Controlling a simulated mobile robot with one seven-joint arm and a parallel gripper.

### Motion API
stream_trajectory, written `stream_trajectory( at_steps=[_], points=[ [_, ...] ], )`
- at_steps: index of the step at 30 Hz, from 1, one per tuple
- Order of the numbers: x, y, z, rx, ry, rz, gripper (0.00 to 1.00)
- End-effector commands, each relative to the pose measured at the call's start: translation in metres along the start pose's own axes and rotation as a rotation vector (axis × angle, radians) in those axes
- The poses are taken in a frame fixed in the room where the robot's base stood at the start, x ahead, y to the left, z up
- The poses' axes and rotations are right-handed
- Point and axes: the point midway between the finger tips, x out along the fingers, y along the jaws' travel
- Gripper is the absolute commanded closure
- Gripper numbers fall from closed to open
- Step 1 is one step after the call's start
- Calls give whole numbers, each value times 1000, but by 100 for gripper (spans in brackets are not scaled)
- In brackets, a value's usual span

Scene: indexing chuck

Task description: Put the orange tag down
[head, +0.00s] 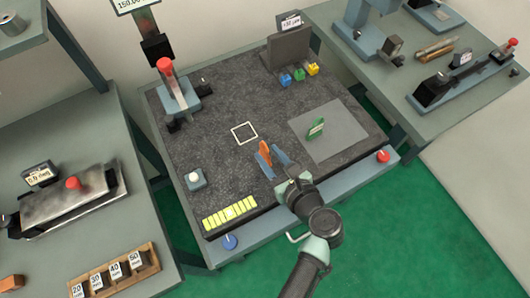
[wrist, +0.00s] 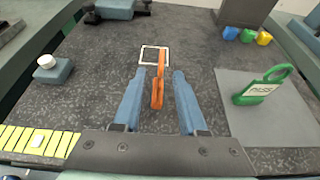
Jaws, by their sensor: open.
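The orange tag (head: 264,152) is upright over the dark speckled plate (head: 215,110). In the wrist view the orange tag (wrist: 158,88) is between the two blue fingers of my gripper (wrist: 158,85), with a gap on each side. My gripper (head: 271,158) is open around it in the head view. The tag's top overlaps the near edge of the white square outline (wrist: 154,56) in the wrist view. I cannot tell whether the tag's foot touches the plate.
A green tag (head: 316,129) stands on the grey mat (head: 345,143) to the right. A yellow strip (head: 230,213) and a white button box (head: 195,179) are to the left. Small blue, green and yellow blocks (head: 299,75) are at the back. A red knob (head: 383,156) is at the front right.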

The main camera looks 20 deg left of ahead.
Motion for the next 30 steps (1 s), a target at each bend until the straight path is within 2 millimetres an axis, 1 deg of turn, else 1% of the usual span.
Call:
stream_trajectory(
  at_steps=[1,3,6,13,14,15,20,21,30],
  points=[
    [8,2,3,-1,0,3,59],
    [17,1,2,-1,0,2,59],
    [24,1,1,0,0,1,59],
    [26,0,1,0,0,-1,59],
    [26,1,1,0,0,-1,62],
    [26,0,1,0,0,-1,70],
    [26,0,1,0,0,-1,98],
    [26,0,1,0,0,-1,100],
    [26,0,1,0,0,-1,100]
  ],
)
